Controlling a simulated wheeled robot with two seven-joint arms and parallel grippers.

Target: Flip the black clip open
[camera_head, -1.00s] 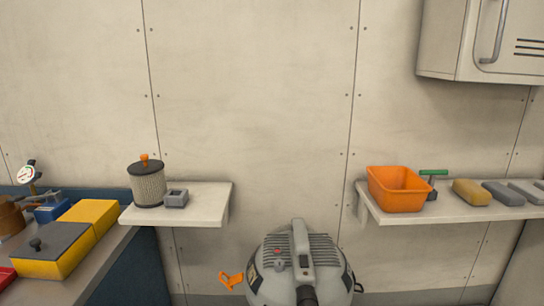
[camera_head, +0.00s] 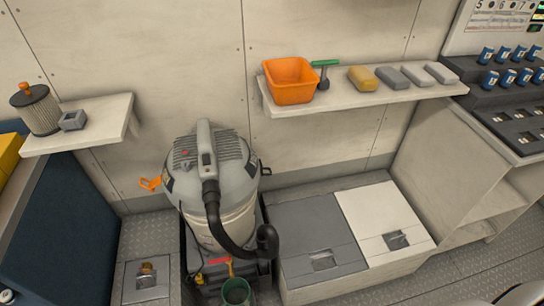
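The vacuum (camera_head: 212,170) is a grey drum with a ribbed lid, standing left of the middle in the head view. A small black clip (camera_head: 266,171) sits at the right side of its lid rim. It is small here, and I cannot tell its exact position against the rim. An orange clip (camera_head: 150,183) sticks outward from the left side of the rim. The black hose curves down the front of the drum, below and left of the black clip.
A left shelf (camera_head: 105,120) holds a filter cartridge and a grey block. A right shelf (camera_head: 330,104) above the vacuum holds an orange bin (camera_head: 290,82) and several blocks. A low locker with grey (camera_head: 312,235) and white (camera_head: 385,215) lids stands right of the vacuum.

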